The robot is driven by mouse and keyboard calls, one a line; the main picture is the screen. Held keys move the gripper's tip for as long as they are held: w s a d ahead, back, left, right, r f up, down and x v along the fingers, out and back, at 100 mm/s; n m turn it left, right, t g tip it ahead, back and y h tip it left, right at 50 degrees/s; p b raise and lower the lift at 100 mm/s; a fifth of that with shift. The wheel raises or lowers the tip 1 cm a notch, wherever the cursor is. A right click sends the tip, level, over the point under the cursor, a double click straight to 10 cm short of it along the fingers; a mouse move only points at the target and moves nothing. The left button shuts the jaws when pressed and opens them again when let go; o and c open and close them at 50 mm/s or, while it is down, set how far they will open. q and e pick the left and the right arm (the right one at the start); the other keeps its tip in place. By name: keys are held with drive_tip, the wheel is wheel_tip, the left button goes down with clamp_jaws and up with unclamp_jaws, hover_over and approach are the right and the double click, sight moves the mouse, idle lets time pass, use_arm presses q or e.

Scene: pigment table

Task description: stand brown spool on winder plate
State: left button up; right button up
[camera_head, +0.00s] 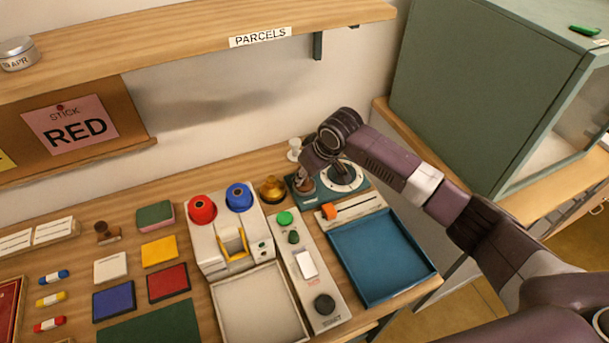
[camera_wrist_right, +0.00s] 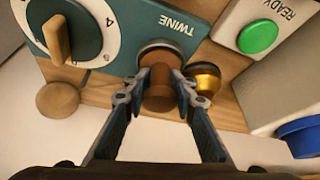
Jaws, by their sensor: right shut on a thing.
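The brown spool (camera_wrist_right: 158,88) is between the fingertips of my right gripper (camera_wrist_right: 157,91), which is shut on it. In the wrist view the spool is at the round plate (camera_wrist_right: 161,48) on the teal winder base (camera_wrist_right: 124,24) marked TWINE. It looks upright; I cannot tell whether its foot touches the plate. In the head view the spool (camera_head: 305,185) shows small under my right gripper (camera_head: 304,177), at the left part of the winder base (camera_head: 318,194). My left gripper is not in view.
A white dial (camera_head: 343,177) with a wooden knob is beside the spool. A brass bell-like piece (camera_wrist_right: 207,80) stands close to one finger. A green READY button (camera_wrist_right: 258,38) is nearby. A blue tray (camera_head: 380,255) lies in front. The wall is close behind.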

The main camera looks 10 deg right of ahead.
drive_tip(key=o, duration=1.1)
drive_tip(key=shift+f, duration=0.15)
drive_tip(key=shift+o, duration=0.2)
drive_tip(key=shift+s+r, duration=0.1)
drive_tip(key=shift+r, duration=0.4)
drive_tip(key=v, duration=1.1)
drive_tip(key=shift+r+b, duration=0.2)
drive_tip(key=shift+b, duration=0.25)
drive_tip(key=shift+d, duration=0.15)
